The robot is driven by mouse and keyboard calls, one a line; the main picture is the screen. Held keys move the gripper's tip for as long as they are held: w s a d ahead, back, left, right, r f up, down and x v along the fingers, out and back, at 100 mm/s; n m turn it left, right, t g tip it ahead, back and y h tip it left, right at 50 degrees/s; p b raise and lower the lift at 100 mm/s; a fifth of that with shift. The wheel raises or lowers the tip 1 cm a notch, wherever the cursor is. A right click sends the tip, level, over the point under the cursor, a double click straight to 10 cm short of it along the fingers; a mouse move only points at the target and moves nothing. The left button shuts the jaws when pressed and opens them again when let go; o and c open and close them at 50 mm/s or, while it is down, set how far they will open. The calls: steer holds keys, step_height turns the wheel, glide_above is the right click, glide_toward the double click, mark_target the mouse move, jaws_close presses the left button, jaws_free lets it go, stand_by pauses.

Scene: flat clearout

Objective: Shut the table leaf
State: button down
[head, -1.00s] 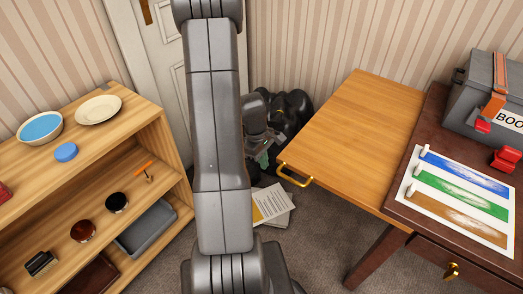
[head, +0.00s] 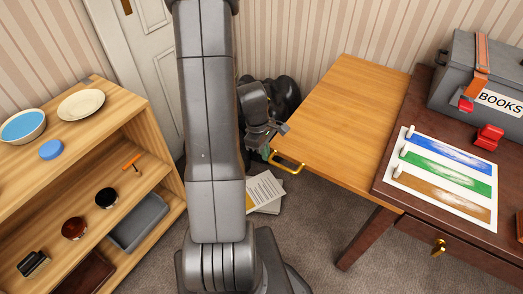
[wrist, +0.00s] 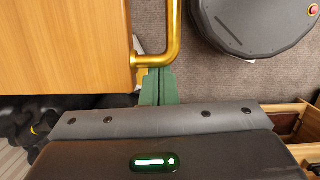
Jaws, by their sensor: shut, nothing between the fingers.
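The table leaf (head: 345,110) is a light wood panel standing out level from the left side of the dark desk. A brass handle (head: 287,165) is fixed at its near left end. In the wrist view the leaf (wrist: 62,45) fills the upper left and the handle (wrist: 172,40) runs along its edge. My gripper (head: 266,150) is beside the leaf's left end, close to the handle. Its green fingers (wrist: 157,86) are shut and empty, with their tips at the handle's lower bend. I cannot tell whether they touch it. My arm hides part of the floor and door.
The dark desk (head: 390,193) carries a grey books box (head: 470,70), a red clip (head: 488,137) and a painted sheet (head: 445,180). A wooden shelf (head: 150,120) with bowls stands left. Black bags (head: 285,97) lie behind my gripper; papers (head: 264,190) lie on the carpet.

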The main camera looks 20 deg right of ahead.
steer(key=s+d+p, duration=0.3)
steer(key=s+d, duration=1.9)
steer(key=s, duration=0.3)
steer(key=shift+s, duration=0.4)
steer(key=w+a+r, duration=0.3)
steer(key=w+r, duration=0.1)
steer(key=r, duration=0.3)
steer(key=shift+a+r+p, duration=0.35)
steer(key=shift+r+p, duration=0.05)
